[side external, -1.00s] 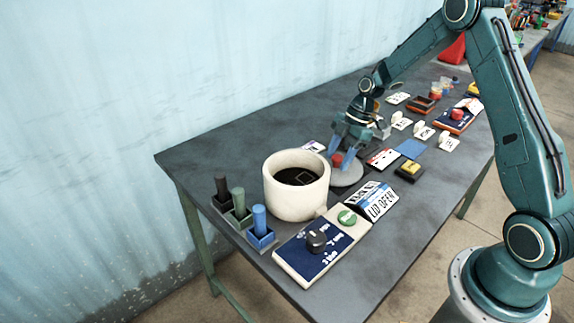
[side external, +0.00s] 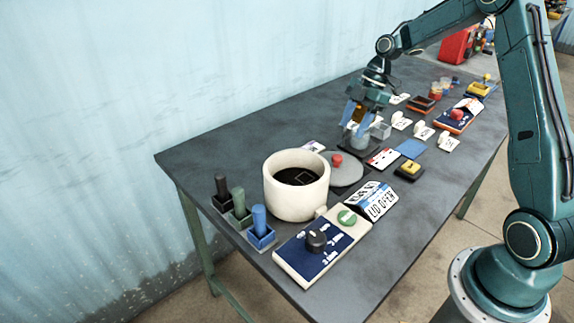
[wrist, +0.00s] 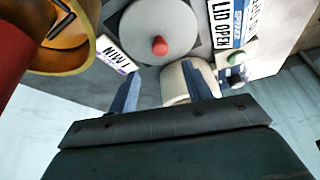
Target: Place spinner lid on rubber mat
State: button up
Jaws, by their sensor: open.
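The spinner lid is a flat grey disc (side external: 346,174) with a red knob (side external: 337,160). It lies on the table just right of the white spinner pot (side external: 290,197). In the wrist view the lid (wrist: 150,22) rests over a dark square (wrist: 202,49) that looks like the rubber mat; the lid covers most of it. My gripper (side external: 355,130) is open, above and beyond the lid, apart from its knob. Its two blue fingers (wrist: 166,88) show apart in the wrist view, with no lid between them.
A label reading "LID OPEN" (side external: 372,201) and a dial panel (side external: 310,249) stand in front of the pot. Coloured tubes in holders (side external: 239,203) are at left. A large amber object (wrist: 65,40) is close at left in the wrist view.

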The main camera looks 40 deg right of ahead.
jog(key=shift+v, duration=1.1)
jog(key=s+a+r+m+t+h, duration=0.2)
jog(key=s+a+r+m, duration=0.5)
jog(key=s+a+r, duration=0.4)
jog(key=s+a+m+t+h, duration=0.1)
jog(key=s+m, duration=0.3)
jog(key=s, duration=0.4)
jog(key=s+a+r+m+t+h, duration=0.1)
jog(key=s+a+m, duration=0.2)
jog(key=s, duration=0.5)
jog(key=shift+a+r+m, duration=0.3)
jog(key=shift+r+m, duration=0.05)
jog(key=shift+m, duration=0.15)
